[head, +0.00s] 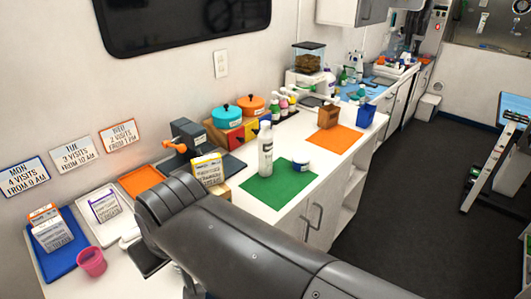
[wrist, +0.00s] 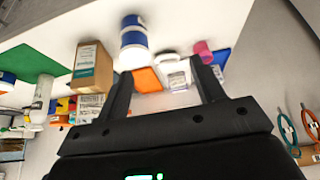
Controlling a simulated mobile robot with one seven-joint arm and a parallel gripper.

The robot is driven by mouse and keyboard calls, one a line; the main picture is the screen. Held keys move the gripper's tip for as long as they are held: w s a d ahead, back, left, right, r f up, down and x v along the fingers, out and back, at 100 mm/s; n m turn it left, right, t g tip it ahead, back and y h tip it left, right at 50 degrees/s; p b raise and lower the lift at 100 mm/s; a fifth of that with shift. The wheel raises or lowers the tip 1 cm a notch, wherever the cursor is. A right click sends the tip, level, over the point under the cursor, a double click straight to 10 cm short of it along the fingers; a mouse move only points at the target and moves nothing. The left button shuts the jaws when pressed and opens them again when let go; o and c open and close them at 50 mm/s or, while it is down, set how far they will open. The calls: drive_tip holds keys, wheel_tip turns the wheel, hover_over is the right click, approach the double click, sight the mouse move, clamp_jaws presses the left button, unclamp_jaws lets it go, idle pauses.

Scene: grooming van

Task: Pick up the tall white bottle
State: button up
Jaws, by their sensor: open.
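In the wrist view, which is turned over, the bottle (wrist: 42,92) shows at the far left, next to the green mat (wrist: 22,60). My gripper (wrist: 164,82) is open, with nothing between its fingers, and the bottle lies outside them to the left. In the head view my grey arm crosses the front, and the gripper's fingers cannot be made out.
A small white-and-blue jar (head: 301,165) sits on the mat, right of the bottle. Left of the bottle are a labelled box (head: 207,170) and a dark grey device (head: 190,140). Coloured pots and pump bottles (head: 283,104) stand behind. An orange mat (head: 335,138) lies farther right.

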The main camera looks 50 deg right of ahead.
drive_tip(key=w+d+r+m+h, duration=0.15)
drive_tip(key=w+d+r, duration=0.25)
drive_tip(key=w+d, duration=0.4)
drive_tip(key=m+h, duration=0.2)
drive_tip(key=m, duration=0.3)
approach(266, 123)
wheel_tip(266, 123, down, 2)
drive_tip(key=x, duration=1.1)
drive_tip(key=shift+w+d+r, duration=0.15)
drive_tip(key=shift+w+d, duration=0.05)
drive_tip(key=shift+w, duration=0.15)
clamp_jaws()
